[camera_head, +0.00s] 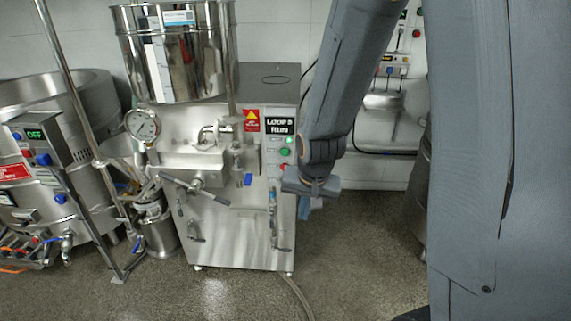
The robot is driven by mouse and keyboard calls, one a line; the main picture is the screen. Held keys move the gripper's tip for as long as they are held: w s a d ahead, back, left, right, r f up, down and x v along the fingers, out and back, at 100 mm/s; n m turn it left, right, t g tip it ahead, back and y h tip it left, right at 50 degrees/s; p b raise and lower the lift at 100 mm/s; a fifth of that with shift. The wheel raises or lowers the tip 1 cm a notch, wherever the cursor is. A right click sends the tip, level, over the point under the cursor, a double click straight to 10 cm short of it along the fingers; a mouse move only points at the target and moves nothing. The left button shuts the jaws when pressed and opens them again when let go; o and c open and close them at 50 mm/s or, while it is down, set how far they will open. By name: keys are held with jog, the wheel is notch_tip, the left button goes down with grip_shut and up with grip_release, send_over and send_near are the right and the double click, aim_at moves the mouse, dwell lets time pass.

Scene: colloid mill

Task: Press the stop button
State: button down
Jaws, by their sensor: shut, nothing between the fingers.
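The colloid mill (235,225) is a steel cabinet with a polished hopper on top. Its control strip on the right front edge has a small display, a green button (285,151) and, lower down, a red button (283,167), which looks like the stop button. My gripper (290,184) is shut and empty, just below and right of the red button in the picture. It seems to cover part of that button's lower edge. I cannot tell whether they touch. My arm comes down from the upper right.
A pressure gauge (143,126), valves and handles stick out from the mill's front. A steel vat (75,130) with a control box (38,143) stands at the left. A hose (297,296) lies on the floor. The floor right of the mill is clear. A sink (388,128) is at the back wall.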

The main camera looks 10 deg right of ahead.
jog(key=w+f+m+t+p, duration=0.2)
jog(key=w+m+t+p, duration=0.1)
jog(key=w, duration=0.5)
jog(key=w+a+f+m+t+p, duration=0.1)
jog(key=w+f+m+t+p, duration=0.2)
jog(key=w+m, duration=0.3)
jog(key=w, duration=0.2)
jog(key=shift+w+a+m+y, duration=0.2)
jog(key=shift+w+m+y, duration=0.1)
jog(key=shift+w+y, duration=0.1)
jog(key=shift+w+f, duration=0.1)
jog(key=w+d+b, duration=0.2)
jog(key=w, duration=0.6)
jog(key=shift+d, duration=0.4)
jog(key=shift+w+b, duration=0.2)
jog(key=shift+b, duration=0.1)
dwell(0.6)
jog(key=shift+w+d, duration=0.1)
jog(key=shift+w, duration=0.2)
